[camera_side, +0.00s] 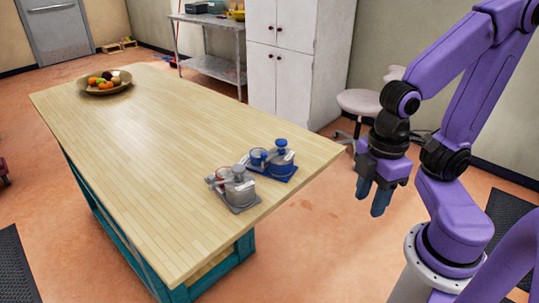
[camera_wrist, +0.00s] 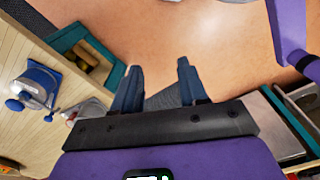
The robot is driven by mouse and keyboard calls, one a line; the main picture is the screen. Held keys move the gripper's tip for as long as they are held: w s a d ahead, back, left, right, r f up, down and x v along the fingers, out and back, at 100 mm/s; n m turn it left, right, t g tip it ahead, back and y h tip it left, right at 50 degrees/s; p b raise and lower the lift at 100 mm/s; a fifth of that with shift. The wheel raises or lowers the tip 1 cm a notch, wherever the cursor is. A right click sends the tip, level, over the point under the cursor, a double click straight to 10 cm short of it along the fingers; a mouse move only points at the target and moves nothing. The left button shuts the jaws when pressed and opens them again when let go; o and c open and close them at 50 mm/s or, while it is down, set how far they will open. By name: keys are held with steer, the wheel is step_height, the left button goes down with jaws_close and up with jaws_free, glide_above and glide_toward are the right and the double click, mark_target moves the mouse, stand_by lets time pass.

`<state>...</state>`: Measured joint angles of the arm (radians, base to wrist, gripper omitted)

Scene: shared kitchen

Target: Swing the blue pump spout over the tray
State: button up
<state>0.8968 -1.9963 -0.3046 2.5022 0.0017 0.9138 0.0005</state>
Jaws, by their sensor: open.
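The blue pump dispenser (camera_side: 281,146) stands on a blue base tray (camera_side: 283,179) near the table's right corner, with a clear body and a blue cup-like part (camera_side: 258,157) at its left. It also shows at the left of the wrist view (camera_wrist: 38,84). Its spout is too small to make out clearly, so I cannot tell which way it points. A similar grey dispenser (camera_side: 238,187) on a grey tray stands just in front of it. My gripper (camera_side: 375,200) is open and empty, off the table's right end and apart from both dispensers; its two fingers show in the wrist view (camera_wrist: 157,75).
The wooden table (camera_side: 150,150) is mostly clear. A bowl of fruit (camera_side: 103,87) stands at its far end. A white cabinet (camera_side: 300,60), a metal shelf (camera_side: 210,60) and a round stool (camera_side: 358,102) stand behind. Floor lies open below my gripper.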

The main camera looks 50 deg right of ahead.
steer(key=shift+o, duration=0.3)
step_height(320, 180, up, 12)
steer(key=m, duration=1.9)
glide_above(264, 153)
step_height(264, 153, down, 17)
steer(key=shift+a, duration=0.1)
steer(key=shift+c, duration=0.4)
jaws_close()
